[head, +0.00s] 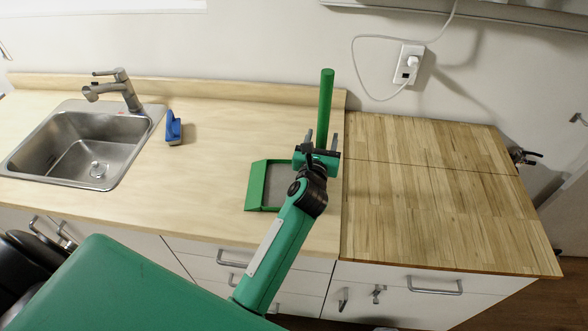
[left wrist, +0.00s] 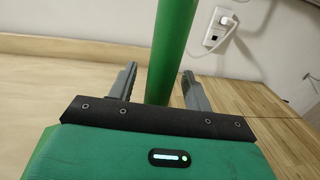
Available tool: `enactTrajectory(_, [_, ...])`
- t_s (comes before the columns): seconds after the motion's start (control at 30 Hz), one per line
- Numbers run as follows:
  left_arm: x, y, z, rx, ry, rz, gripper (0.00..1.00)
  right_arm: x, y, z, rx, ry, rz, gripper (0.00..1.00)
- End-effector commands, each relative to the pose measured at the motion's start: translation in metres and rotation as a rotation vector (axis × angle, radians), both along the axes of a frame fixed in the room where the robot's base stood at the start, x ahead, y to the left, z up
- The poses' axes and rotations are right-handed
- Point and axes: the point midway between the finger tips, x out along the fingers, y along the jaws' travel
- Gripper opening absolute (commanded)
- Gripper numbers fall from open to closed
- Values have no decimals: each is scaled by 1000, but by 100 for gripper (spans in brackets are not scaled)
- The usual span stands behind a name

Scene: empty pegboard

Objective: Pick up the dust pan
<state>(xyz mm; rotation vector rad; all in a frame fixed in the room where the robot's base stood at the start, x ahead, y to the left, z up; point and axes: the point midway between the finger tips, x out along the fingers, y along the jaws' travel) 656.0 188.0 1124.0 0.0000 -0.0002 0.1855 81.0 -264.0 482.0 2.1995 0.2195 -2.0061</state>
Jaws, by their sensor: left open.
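The dust pan (head: 256,186) is green with a grey inner face and stands on the light wooden counter. Its tall green handle (head: 326,100) rises upright behind my left gripper (head: 322,138). My left arm covers part of the pan. In the left wrist view the handle (left wrist: 165,50) stands between the two open fingers of my left gripper (left wrist: 157,85), with gaps on both sides. Whether the handle is fully between the fingers or just beyond them is hard to tell. My right gripper is not in view.
A blue brush (head: 173,128) lies near the sink (head: 88,148) with its faucet (head: 118,88). A darker butcher-block counter (head: 430,190) at right is clear. A white cord runs to a wall outlet (head: 408,64). Drawers with handles line the front.

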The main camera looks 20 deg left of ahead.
Motion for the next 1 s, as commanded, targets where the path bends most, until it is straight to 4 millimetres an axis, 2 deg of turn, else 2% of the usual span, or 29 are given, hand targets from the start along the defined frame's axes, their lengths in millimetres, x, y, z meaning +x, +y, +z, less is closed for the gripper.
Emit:
enactTrajectory(0.07, [0,0,0,0,0,0,51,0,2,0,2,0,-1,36])
enactTrajectory(0.3, [0,0,0,0,0,0,4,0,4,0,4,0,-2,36])
enactTrajectory(0.33, [0,0,0,0,0,0,0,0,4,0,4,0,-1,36])
enactTrajectory(0.77, [0,0,3,1,-2,1,0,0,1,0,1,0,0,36])
enactTrajectory(1.0, [0,0,17,1,-4,1,0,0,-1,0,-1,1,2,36])
